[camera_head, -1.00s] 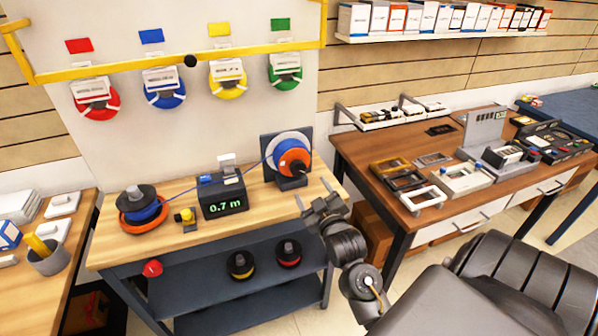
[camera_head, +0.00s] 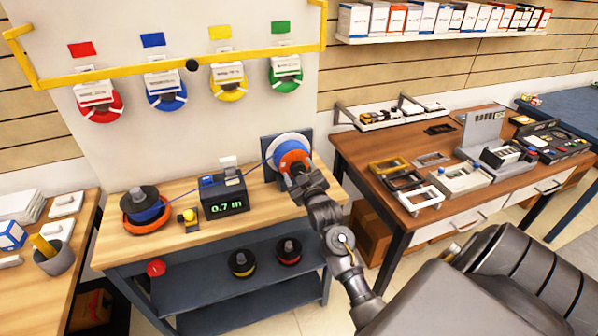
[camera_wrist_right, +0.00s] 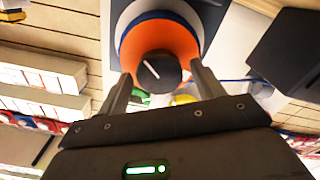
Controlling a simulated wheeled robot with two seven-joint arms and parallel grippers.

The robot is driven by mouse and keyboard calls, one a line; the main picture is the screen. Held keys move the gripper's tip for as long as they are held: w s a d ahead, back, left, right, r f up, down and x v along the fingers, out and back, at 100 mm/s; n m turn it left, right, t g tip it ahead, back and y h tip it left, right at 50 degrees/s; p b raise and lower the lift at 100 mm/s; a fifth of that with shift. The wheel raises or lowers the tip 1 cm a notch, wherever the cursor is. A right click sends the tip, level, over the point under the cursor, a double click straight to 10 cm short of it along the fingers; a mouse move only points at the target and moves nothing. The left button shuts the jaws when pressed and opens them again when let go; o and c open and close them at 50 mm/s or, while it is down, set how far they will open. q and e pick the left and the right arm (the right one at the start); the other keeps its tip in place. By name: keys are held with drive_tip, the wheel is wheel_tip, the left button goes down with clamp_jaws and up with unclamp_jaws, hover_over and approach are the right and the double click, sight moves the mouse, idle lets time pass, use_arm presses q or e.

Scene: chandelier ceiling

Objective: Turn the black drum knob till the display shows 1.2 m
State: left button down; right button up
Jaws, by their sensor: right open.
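The black drum knob (camera_wrist_right: 158,74) has a white index line and sits in the middle of an orange drum (camera_wrist_right: 128,45) in the right wrist view. In the head view my right gripper hides the knob, and the orange drum (camera_head: 291,157) shows above the gripper. The display box (camera_head: 212,190) on the bench shows green digits (camera_head: 228,207) reading 0.7 m. My right gripper (camera_head: 298,174) is at the drum's front. In the wrist view its two fingers (camera_wrist_right: 161,84) are open, one on each side of the knob, with gaps visible. My left gripper is out of view.
A blue line runs from the spool with a black top (camera_head: 141,203) past the display box to the drum. A small yellow-and-black part (camera_head: 188,218) stands between. The drum's dark stand (camera_head: 270,146) is behind it. A brown table (camera_head: 350,150) stands to the right.

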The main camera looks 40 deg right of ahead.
drive_tip(key=shift+c, duration=0.5)
drive_tip(key=c, duration=0.9)
drive_tip(key=shift+r+m, duration=0.1)
drive_tip(key=shift+m, duration=0.2)
drive_tip(key=m+p, duration=0.2)
drive_tip(key=m, duration=0.1)
drive_tip(key=m+p, duration=0.1)
drive_tip(key=m, duration=0.3)
drive_tip(key=shift+d+m+p, duration=0.1)
drive_tip(key=shift+m+p, duration=0.2)
drive_tip(key=shift+p, duration=0.1)
drive_tip(key=m+p, duration=0.1)
drive_tip(key=m, duration=0.4)
drive_tip(key=shift+d+p, duration=0.1)
drive_tip(key=shift+p, duration=0.3)
drive_tip(key=shift+m+p, duration=0.5)
drive_tip(key=shift+m, duration=1.2)
drive_tip(key=shift+m, duration=0.3)
